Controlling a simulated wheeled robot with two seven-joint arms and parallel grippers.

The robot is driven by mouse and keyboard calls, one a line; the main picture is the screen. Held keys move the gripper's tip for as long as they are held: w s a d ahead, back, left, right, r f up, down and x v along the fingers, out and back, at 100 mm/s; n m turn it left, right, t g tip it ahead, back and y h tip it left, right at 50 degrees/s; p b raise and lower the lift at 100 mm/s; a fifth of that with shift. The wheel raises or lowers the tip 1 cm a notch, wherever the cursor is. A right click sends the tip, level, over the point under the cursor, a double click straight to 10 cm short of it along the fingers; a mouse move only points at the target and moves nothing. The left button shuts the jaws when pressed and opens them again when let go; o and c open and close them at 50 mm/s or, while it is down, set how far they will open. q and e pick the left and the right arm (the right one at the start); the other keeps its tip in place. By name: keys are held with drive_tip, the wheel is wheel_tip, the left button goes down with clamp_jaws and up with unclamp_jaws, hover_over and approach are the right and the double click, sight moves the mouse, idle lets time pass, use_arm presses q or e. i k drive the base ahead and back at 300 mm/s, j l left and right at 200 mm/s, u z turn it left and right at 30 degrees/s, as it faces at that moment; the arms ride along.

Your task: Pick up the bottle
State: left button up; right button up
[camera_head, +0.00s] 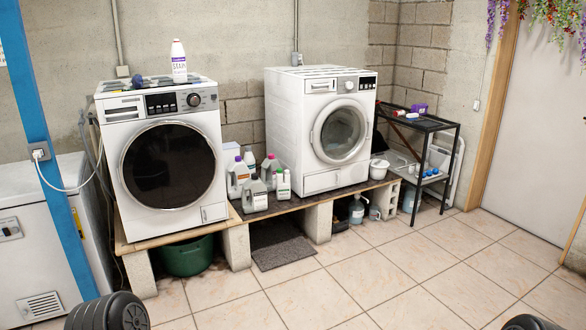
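A white bottle with a purple and white label (179,62) stands upright on top of the left washing machine (165,125). More bottles stand on the plinth between the two machines: a grey jug with a purple cap (239,176), a grey jug in front (255,195), a grey jug with a red cap (270,168) and a slim white bottle with a green label (284,186). Which one the task means cannot be told. Neither of my grippers shows in the head view, and nothing is seen held.
The right washing machine (324,130) stands on the same block plinth. A black metal shelf (422,124) with small items is to its right.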

sight(178, 63)
drive_tip(key=i, duration=1.7)
drive_tip(key=i+l, duration=0.1)
drive_tip(key=i, duration=1.65)
drive_tip(key=j+u, duration=0.1)
drive_tip(key=u, duration=0.35)
